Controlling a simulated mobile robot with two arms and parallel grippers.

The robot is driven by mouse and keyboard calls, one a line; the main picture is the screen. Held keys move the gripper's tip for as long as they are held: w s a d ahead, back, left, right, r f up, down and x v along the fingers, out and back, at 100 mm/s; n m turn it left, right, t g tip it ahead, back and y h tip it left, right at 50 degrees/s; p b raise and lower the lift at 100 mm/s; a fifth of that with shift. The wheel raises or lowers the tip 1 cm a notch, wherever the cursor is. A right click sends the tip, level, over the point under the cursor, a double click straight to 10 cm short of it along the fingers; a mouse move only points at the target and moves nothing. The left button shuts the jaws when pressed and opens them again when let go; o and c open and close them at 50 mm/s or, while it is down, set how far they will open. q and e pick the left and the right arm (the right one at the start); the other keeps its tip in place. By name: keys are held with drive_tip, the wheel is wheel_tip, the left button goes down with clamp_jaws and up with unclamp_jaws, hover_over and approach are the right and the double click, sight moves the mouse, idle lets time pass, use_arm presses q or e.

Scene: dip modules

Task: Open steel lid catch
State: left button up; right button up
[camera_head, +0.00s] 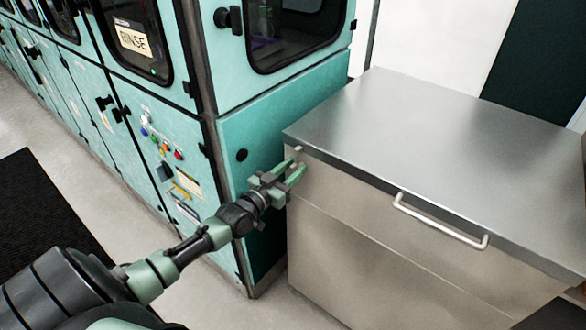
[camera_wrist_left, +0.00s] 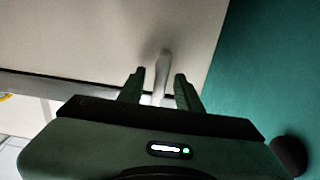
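The steel chest (camera_head: 430,115) stands at the right with its flat lid down. A small pale catch (camera_head: 298,149) sits at the lid's near left corner. In the left wrist view the catch (camera_wrist_left: 162,68) is a narrow upright piece on the chest's light side. My left gripper (camera_head: 295,170) is at this corner, its two green fingers spread. In the left wrist view the open fingers (camera_wrist_left: 158,80) lie on either side of the catch, with gaps showing; I cannot tell whether either finger touches it. My right gripper is not in view.
A teal machine (camera_head: 275,125) with dark windows, knobs and coloured buttons stands close to the chest's left side. A white bar handle (camera_head: 440,221) is on the chest's front. A black mat (camera_head: 40,205) lies on the pale floor at left. The lid top is bare.

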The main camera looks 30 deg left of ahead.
use_arm(q)
clamp_jaws()
idle(1.5)
